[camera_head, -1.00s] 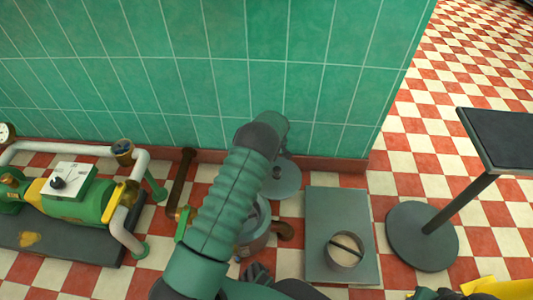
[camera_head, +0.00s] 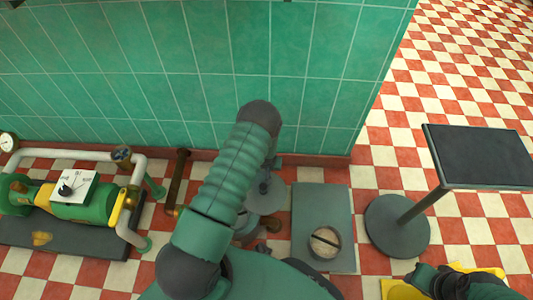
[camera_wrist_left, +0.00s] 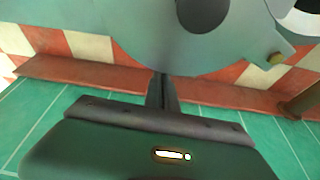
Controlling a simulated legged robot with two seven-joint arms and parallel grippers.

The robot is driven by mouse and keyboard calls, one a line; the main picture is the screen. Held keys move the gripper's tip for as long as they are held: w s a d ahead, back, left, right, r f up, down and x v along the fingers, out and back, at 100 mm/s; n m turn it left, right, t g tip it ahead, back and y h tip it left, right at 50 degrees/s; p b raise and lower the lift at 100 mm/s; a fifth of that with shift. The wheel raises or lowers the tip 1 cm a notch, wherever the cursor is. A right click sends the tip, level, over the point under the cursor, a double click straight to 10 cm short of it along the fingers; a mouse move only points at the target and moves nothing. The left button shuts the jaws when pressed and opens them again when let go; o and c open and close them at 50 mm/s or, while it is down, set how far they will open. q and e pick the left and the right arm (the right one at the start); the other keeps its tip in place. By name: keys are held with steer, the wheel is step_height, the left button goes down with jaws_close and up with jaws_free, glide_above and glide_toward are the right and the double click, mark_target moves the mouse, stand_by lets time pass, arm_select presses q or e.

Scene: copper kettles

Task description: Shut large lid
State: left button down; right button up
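The large lid (camera_head: 268,192) is a grey disc standing raised and tilted over its kettle (camera_head: 246,228), near the tiled wall; my left arm hides much of the kettle. In the left wrist view the lid (camera_wrist_left: 150,35) fills the top, with a dark round knob. My left gripper (camera_head: 276,160) is at the lid's wall side, partly hidden. In the wrist view its narrow fingers (camera_wrist_left: 162,92) are together with nothing between them, tips at the lid's edge; contact is unclear. My right gripper (camera_head: 432,280) is low at the right, its fingers unclear.
A green pump with white pipes (camera_head: 90,200) stands at the left. A grey box with a small round opening (camera_head: 318,205) is right of the kettle. A dark-topped pedestal table (camera_head: 478,155) stands at the right. The green wall (camera_head: 200,80) is close behind the lid.

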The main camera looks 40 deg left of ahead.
arm_select(q)
steer(key=s+d+m+h+p, duration=0.1)
steer(key=s+d+m+p, duration=0.4)
steer(key=shift+r+t+h, duration=0.2)
steer(key=shift+t+h, duration=0.1)
steer(key=shift+h, duration=0.1)
steer(key=s+m+p, duration=0.1)
steer(key=s+m, duration=0.1)
steer(key=s+d+m+h+p, duration=0.1)
steer(key=s, duration=0.1)
steer(key=s+d+m+p, duration=0.1)
steer(key=s+m, duration=0.1)
steer(key=shift+f+m+h+p, duration=0.15)
steer(key=shift+m+h+p, duration=0.15)
steer(key=shift+p, duration=0.05)
steer(key=shift+s+f+m+h+p, duration=0.1)
steer(key=shift+s+m+h+p, duration=0.3)
steer(key=shift+s+m, duration=0.95)
steer(key=shift+s, duration=0.2)
steer(key=shift+d, duration=0.1)
